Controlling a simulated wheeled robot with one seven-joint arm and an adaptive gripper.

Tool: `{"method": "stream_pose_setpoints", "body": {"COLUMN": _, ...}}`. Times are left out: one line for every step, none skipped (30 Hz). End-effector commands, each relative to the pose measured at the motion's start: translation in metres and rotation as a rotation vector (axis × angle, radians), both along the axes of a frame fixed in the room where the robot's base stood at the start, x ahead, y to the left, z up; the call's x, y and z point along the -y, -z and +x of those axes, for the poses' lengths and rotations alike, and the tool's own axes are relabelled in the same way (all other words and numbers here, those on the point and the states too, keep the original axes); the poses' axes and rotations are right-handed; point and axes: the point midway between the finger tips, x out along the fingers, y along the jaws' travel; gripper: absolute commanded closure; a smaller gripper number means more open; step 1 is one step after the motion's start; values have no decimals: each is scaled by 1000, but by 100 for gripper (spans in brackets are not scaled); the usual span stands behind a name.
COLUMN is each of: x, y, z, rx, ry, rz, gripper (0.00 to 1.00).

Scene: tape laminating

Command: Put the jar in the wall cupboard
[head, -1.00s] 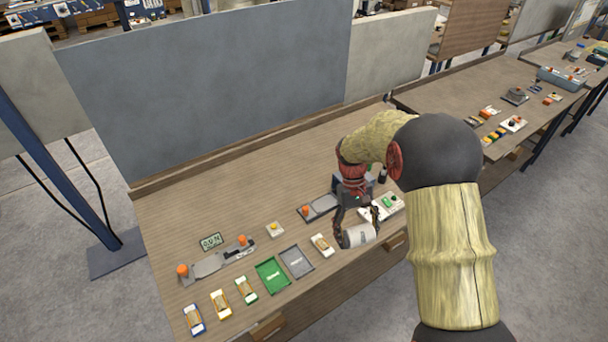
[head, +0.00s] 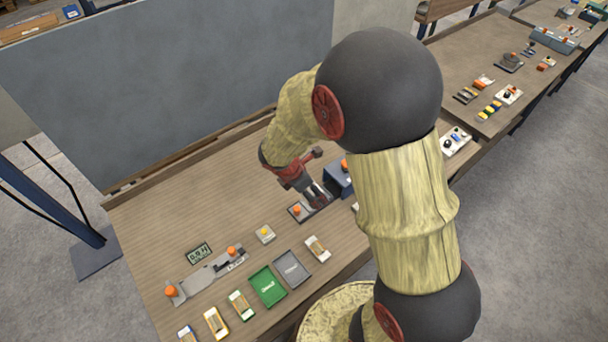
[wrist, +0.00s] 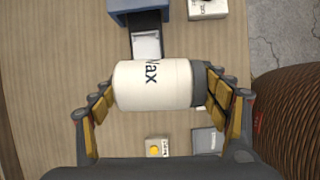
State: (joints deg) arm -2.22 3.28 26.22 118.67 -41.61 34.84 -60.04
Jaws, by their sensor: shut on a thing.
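The jar (wrist: 152,85) is white with a dark grey lid and the letters "Wax" on its side. In the wrist view it lies sideways across my gripper (wrist: 160,103), with one finger at its base and the other at its lid. My gripper is shut on it. In the head view my gripper (head: 318,196) is over the workbench near the middle; the jar cannot be made out there. No wall cupboard shows in either view.
A blue device (head: 338,178) stands on the workbench (head: 180,215) close to my gripper. A green tray (head: 267,288), a grey tray (head: 292,268) and a yellow-button box (head: 265,234) lie toward the front. A tall grey panel (head: 170,90) rises behind.

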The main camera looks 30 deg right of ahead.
Motion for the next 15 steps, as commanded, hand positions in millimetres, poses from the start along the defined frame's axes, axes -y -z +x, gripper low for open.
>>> {"method": "stream_pose_setpoints", "body": {"x": 0, "y": 2, "z": 3, "rx": 0, "ry": -14, "rz": 0, "gripper": 62}}
{"method": "stream_pose_setpoints", "body": {"x": 1, "y": 3, "z": 6, "rx": 0, "ry": -18, "rz": 0, "gripper": 62}}
{"method": "stream_pose_setpoints", "body": {"x": 2, "y": 6, "z": 12, "rx": 0, "ry": -22, "rz": 1, "gripper": 62}}
{"method": "stream_pose_setpoints", "body": {"x": 3, "y": 8, "z": 17, "rx": 1, "ry": -23, "rz": 1, "gripper": 62}}
{"method": "stream_pose_setpoints", "body": {"x": 4, "y": 12, "z": 22, "rx": 0, "ry": -24, "rz": 1, "gripper": 62}}
{"method": "stream_pose_setpoints", "body": {"x": 6, "y": 15, "z": 31, "rx": 0, "ry": -23, "rz": 1, "gripper": 62}}
{"method": "stream_pose_setpoints", "body": {"x": 7, "y": 18, "z": 37, "rx": -1, "ry": -23, "rz": 1, "gripper": 62}}
{"method": "stream_pose_setpoints", "body": {"x": 8, "y": 21, "z": 44, "rx": 1, "ry": -22, "rz": 0, "gripper": 62}}
{"method": "stream_pose_setpoints", "body": {"x": 10, "y": 25, "z": 52, "rx": 0, "ry": -22, "rz": 0, "gripper": 62}}
{"method": "stream_pose_setpoints", "body": {"x": 11, "y": 28, "z": 58, "rx": 0, "ry": -22, "rz": 0, "gripper": 62}}
{"method": "stream_pose_setpoints", "body": {"x": 13, "y": 31, "z": 65, "rx": 0, "ry": -22, "rz": 0, "gripper": 62}}
{"method": "stream_pose_setpoints", "body": {"x": 15, "y": 35, "z": 73, "rx": 0, "ry": -22, "rz": 0, "gripper": 62}}
{"method": "stream_pose_setpoints", "body": {"x": 16, "y": 37, "z": 79, "rx": 0, "ry": -22, "rz": 0, "gripper": 62}}
{"method": "stream_pose_setpoints", "body": {"x": 17, "y": 40, "z": 86, "rx": 0, "ry": -21, "rz": 0, "gripper": 62}}
{"method": "stream_pose_setpoints", "body": {"x": 19, "y": 45, "z": 93, "rx": -1, "ry": -20, "rz": 0, "gripper": 62}}
